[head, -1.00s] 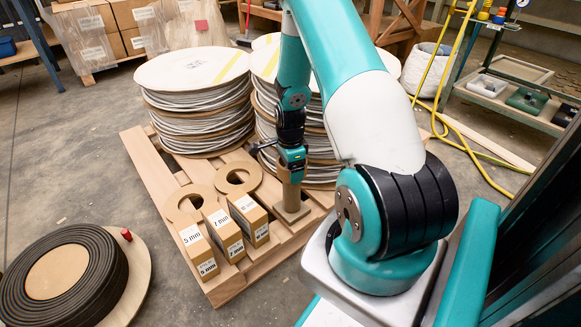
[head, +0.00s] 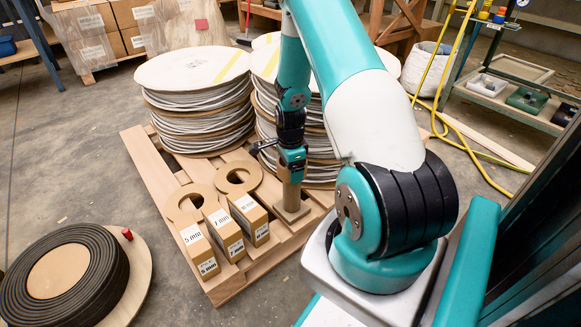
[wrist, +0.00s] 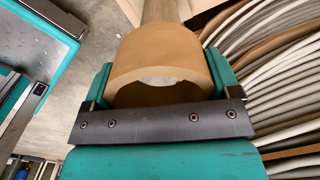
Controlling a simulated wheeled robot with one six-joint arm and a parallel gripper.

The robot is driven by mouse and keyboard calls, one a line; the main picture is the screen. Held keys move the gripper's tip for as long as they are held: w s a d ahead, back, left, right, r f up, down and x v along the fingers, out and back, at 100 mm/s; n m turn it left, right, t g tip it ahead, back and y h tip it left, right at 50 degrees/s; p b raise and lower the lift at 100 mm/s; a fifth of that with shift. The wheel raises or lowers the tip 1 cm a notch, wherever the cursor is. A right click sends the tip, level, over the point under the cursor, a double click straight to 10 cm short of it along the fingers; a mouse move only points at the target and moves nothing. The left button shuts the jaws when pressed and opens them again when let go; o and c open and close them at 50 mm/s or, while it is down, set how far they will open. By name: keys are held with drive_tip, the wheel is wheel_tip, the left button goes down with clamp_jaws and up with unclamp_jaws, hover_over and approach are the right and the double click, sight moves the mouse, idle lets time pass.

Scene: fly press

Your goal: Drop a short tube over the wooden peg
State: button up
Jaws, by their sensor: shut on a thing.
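My gripper (head: 292,168) points down at the right part of the wooden pallet and is shut on a short brown cardboard tube. In the wrist view the tube (wrist: 158,48) sits between the teal fingers, its open near end facing the camera. The wooden peg (head: 291,197) stands upright on a square base (head: 305,211) directly below my gripper. In the wrist view the peg (wrist: 160,10) shows beyond the far end of the tube, roughly in line with it. I cannot tell whether the peg's top is inside the tube.
Stacks of white cable coils (head: 195,105) stand close behind my gripper. Two flat cardboard rings (head: 238,177) and several labelled boxes (head: 222,235) lie left of the peg on the pallet (head: 150,165). A black coil (head: 100,275) lies on the floor at left.

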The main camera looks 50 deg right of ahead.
drive_tip(key=shift+f+b, duration=0.75)
drive_tip(key=shift+f, duration=1.05)
idle(1.3)
drive_tip(key=o, duration=0.8)
drive_tip(key=shift+c, duration=0.2)
drive_tip(key=shift+r, duration=0.15)
wheel_tip(320, 180, up, 8)
drive_tip(key=p, duration=0.7)
drive_tip(key=shift+p, duration=0.3)
